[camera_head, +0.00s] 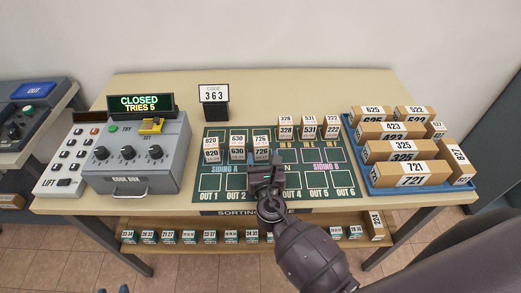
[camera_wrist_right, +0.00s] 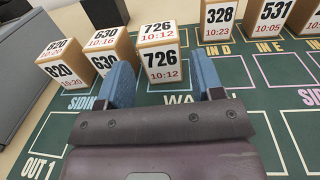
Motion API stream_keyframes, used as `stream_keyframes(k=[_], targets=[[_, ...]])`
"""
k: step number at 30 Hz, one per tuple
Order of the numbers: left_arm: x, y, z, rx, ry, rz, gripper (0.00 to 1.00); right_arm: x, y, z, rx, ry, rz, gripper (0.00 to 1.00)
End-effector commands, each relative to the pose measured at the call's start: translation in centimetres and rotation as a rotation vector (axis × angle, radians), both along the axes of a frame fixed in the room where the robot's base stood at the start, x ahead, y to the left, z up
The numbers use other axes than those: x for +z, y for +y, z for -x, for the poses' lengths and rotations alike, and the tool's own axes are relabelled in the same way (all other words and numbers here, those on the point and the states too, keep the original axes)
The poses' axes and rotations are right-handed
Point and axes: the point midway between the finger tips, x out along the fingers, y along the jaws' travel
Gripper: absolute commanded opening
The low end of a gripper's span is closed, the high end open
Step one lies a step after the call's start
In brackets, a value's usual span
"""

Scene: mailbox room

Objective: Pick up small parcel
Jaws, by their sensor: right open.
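Small brown parcels with white number labels stand on the green sorting mat (camera_head: 210,182). Parcel 726 (camera_head: 262,150) is at the right end of a row with parcel 630 (camera_head: 237,150) and parcel 820 (camera_head: 212,152). My right gripper (camera_head: 265,172) is open and empty, low over the mat, just on the near side of parcel 726. In the right wrist view, parcel 726 (camera_wrist_right: 160,62) stands upright ahead of and between the two blue fingers, nearer the left finger. My left gripper is not in view.
Parcels 328 (camera_head: 286,130), 531 (camera_head: 309,130) and 223 (camera_head: 332,130) stand farther back. A blue tray (camera_head: 378,187) of larger parcels is at the right. A code box (camera_head: 140,165) reading CLOSED stands at the left. A lower shelf (camera_head: 165,248) holds several small parcels.

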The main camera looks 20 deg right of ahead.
Motion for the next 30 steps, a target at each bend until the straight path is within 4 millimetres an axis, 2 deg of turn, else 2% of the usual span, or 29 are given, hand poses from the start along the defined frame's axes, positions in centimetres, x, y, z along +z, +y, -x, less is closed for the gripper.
stream_keyframes(k=[5, 15, 19, 26, 30], targets=[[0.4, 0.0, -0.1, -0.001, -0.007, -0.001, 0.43, 0.2, -0.1, -0.9, 0.001, -0.001, -0.001, 0.61], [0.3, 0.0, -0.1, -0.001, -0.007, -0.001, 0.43, 0.1, -1.1, -5.6, 0.000, 0.000, -0.001, 0.61], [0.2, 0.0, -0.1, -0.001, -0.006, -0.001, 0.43, 0.1, -1.2, -6.3, 0.001, 0.001, -0.002, 0.61], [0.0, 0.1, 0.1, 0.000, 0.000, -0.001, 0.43, 0.1, -1.2, -6.5, 0.000, 0.001, -0.002, 0.61], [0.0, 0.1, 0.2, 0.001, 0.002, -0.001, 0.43, 0.1, -1.3, -6.4, 0.000, 0.001, -0.002, 0.42]])
